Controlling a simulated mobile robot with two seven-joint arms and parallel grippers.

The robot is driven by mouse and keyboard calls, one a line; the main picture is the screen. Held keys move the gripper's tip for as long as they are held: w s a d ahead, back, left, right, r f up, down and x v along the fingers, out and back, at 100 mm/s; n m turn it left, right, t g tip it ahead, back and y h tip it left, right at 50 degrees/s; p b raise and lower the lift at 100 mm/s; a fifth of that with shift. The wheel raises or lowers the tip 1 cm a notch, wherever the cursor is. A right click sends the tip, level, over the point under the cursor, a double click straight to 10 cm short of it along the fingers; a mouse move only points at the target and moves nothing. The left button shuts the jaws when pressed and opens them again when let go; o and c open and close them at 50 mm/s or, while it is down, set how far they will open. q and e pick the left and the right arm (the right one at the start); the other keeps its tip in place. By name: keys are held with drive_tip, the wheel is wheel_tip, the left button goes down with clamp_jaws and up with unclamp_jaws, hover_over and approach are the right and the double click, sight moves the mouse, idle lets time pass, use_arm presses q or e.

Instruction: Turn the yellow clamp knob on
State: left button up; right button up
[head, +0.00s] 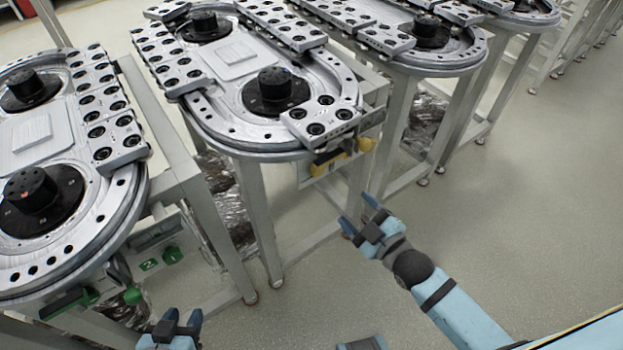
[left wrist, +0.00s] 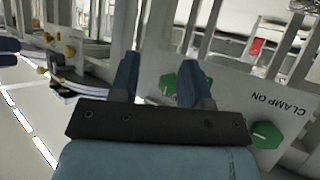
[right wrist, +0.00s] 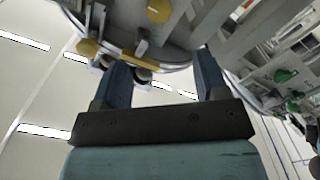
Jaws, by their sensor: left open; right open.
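Yellow knobs (head: 365,145) sit below the rim of the middle ring track station in the head view. In the right wrist view, one yellow knob (right wrist: 158,11) is at the top and another (right wrist: 87,47) is at upper left; I cannot tell for certain which is the clamp knob. My right gripper (head: 358,213) is open and empty, below and in front of this station, apart from the knobs. My left gripper (head: 178,328) is open and empty near the green-knobbed station. In the left wrist view, yellow knobs (left wrist: 68,50) show far off at left.
The left station carries green knobs (head: 132,295); one green knob (left wrist: 266,135) is beside the printed words CLAMP ON. Metal legs (head: 262,225) stand below the tracks. Black-holed blocks (head: 320,120) lie on top. The floor (head: 500,200) at right is clear.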

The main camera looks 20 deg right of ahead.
sight(321, 172)
drive_tip(key=b+x, duration=0.1)
drive_tip(key=x, duration=1.2)
drive_tip(key=shift+w+b, duration=0.3)
drive_tip(key=c, duration=0.9)
